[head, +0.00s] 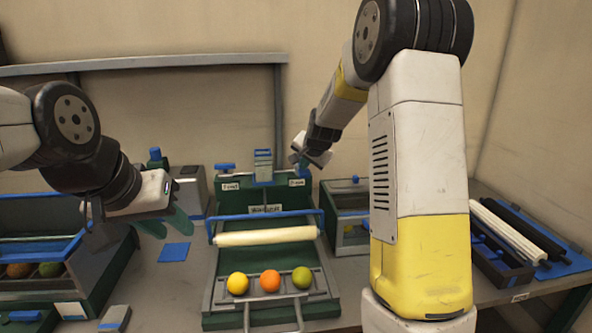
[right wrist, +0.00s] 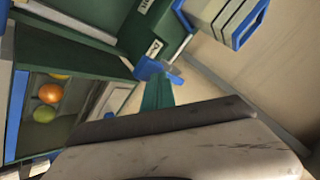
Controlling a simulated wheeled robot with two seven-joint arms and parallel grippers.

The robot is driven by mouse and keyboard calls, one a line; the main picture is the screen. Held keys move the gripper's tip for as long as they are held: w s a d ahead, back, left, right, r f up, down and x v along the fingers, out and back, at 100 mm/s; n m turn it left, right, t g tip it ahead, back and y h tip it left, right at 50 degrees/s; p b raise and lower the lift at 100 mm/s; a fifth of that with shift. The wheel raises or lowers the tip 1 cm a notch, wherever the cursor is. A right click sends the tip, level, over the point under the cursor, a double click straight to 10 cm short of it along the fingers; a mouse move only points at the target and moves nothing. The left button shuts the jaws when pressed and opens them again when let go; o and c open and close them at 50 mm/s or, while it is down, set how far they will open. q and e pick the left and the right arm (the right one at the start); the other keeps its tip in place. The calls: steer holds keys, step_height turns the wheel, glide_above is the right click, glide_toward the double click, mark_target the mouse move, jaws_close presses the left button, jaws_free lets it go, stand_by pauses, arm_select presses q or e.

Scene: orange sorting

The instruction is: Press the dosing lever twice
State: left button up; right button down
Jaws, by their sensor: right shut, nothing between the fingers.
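The green machine (head: 265,212) stands at the middle of the table. Its right lever, a small blue piece, shows in the right wrist view (right wrist: 150,67) beside a small white label (right wrist: 154,48). In the head view my right gripper (head: 303,169) mostly hides this lever. My right gripper is shut and empty, its green fingers (right wrist: 158,92) at the lever; I cannot tell whether they touch. The left blue lever (head: 225,166) stands above its own label (head: 230,187). My left gripper (head: 165,225) is open and empty, left of the machine.
A yellow ball (head: 238,283), an orange ball (head: 270,281) and a green ball (head: 302,277) lie in the front tray below a cream roller (head: 265,236). A bin with fruit (head: 20,255) stands at left. Rollers (head: 520,230) lie at right.

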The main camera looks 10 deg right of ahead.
steer(key=shift+r, duration=1.05)
steer(key=shift+r, duration=2.55)
step_height(320, 180, up, 4)
steer(key=shift+f, duration=0.15)
steer(key=shift+f, duration=0.1)
stand_by(0.4)
steer(key=shift+f, duration=4.3)
steer(key=shift+f, duration=0.1)
